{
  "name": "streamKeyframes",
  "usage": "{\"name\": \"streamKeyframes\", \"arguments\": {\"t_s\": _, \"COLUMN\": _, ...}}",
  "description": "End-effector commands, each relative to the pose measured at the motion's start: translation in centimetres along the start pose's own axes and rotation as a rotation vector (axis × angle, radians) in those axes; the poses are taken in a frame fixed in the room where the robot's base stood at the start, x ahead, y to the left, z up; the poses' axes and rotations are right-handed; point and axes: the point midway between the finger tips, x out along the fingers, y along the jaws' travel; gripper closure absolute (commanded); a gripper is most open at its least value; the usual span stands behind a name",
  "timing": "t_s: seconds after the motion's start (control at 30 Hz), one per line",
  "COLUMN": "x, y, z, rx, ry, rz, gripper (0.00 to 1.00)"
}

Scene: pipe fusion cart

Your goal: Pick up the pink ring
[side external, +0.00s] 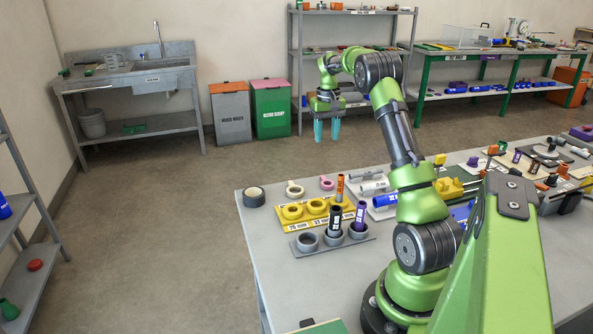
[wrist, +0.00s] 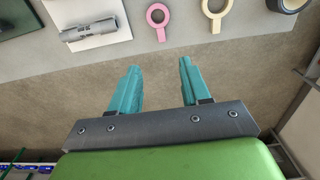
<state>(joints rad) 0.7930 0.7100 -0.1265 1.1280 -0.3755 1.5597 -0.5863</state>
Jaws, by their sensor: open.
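The pink ring (side external: 327,183) lies flat on the grey table near its far edge. It has a short tab and also shows in the wrist view (wrist: 150,17) at the top, just inside the table edge. My gripper (side external: 327,138) has teal fingers and hangs over the floor beyond the far edge of the table, above table height. In the wrist view its two fingers (wrist: 159,68) are spread apart with nothing between them. The ring is apart from the fingers.
A cream ring (side external: 294,190) and a black tape roll (side external: 254,197) lie left of the pink ring. A yellow holder (side external: 291,213) with rings and an orange tube (side external: 340,188) are close in front. A grey pipe piece (wrist: 90,31) is beside it in the wrist view.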

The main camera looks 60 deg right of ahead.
Motion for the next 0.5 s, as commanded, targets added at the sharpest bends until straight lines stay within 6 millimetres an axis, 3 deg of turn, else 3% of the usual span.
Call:
{"name": "streamKeyframes", "arguments": {"t_s": 0.3, "x": 7.0, "y": -0.1, "z": 0.1, "rx": 0.001, "ry": -0.003, "rz": -0.002, "gripper": 0.53}}
{"name": "streamKeyframes", "arguments": {"t_s": 0.5, "x": 9.3, "y": -0.1, "z": 0.0, "rx": 0.002, "ry": 0.0, "rz": -0.001, "gripper": 0.53}}
